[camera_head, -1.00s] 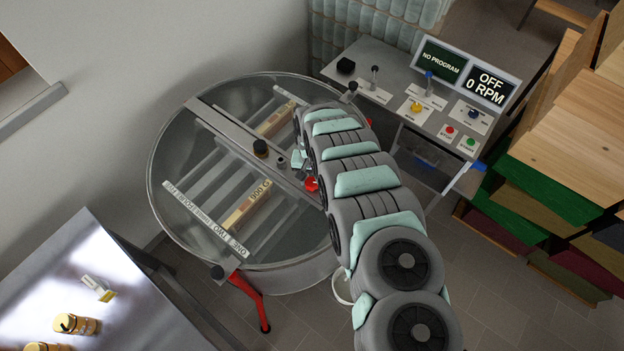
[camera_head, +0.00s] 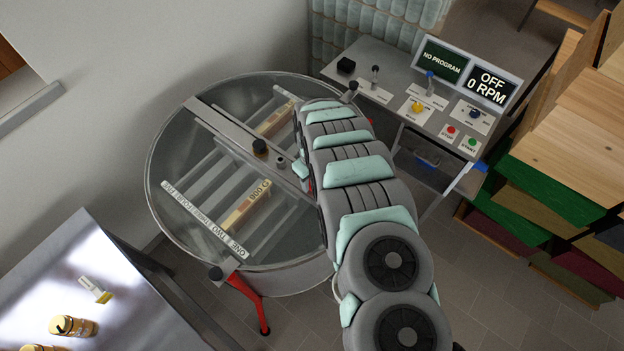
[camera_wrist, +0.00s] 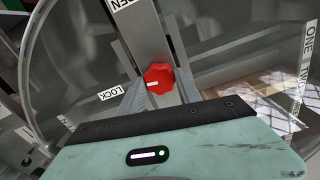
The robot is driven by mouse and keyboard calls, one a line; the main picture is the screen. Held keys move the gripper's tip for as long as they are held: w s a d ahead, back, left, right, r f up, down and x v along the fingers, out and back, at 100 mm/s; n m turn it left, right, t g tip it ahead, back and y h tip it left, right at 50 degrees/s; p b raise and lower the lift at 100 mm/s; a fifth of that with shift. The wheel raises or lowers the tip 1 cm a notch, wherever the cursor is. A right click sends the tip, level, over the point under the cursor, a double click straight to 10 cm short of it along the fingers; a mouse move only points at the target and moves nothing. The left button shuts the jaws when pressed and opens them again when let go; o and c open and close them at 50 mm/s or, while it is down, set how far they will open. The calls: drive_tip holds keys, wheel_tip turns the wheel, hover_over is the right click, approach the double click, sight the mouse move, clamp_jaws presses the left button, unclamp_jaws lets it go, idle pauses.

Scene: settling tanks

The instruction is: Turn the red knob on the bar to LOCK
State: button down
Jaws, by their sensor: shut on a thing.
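The red knob (camera_wrist: 160,77) is a lobed knob on the grey metal bar (camera_wrist: 143,38) in the wrist view. My gripper (camera_wrist: 158,88) is shut on it, with a finger on its left and right sides. The white mark on the knob points left, roughly toward the white LOCK label (camera_wrist: 115,92). A second label (camera_wrist: 122,3), cut off at the top edge and ending in "EN", lies on the bar. In the head view the bar (camera_head: 222,124) crosses the round tank, and my arm hides nearly all of the knob.
The round clear-lidded tank (camera_head: 160,225) holds frames under its lid. A control panel (camera_head: 395,85) with screens reading NO PROGRAM and OFF 0 RPM stands behind right. A black knob (camera_head: 259,147) sits mid-bar. A steel table (camera_head: 110,300) with jars is front left.

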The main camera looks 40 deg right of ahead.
drive_tip(key=shift+n, duration=0.8)
drive_tip(key=c, duration=0.8)
unclamp_jaws()
wheel_tip(320, 180, up, 11)
drive_tip(key=shift+f+b, duration=0.1)
drive_tip(key=shift+b, duration=0.2)
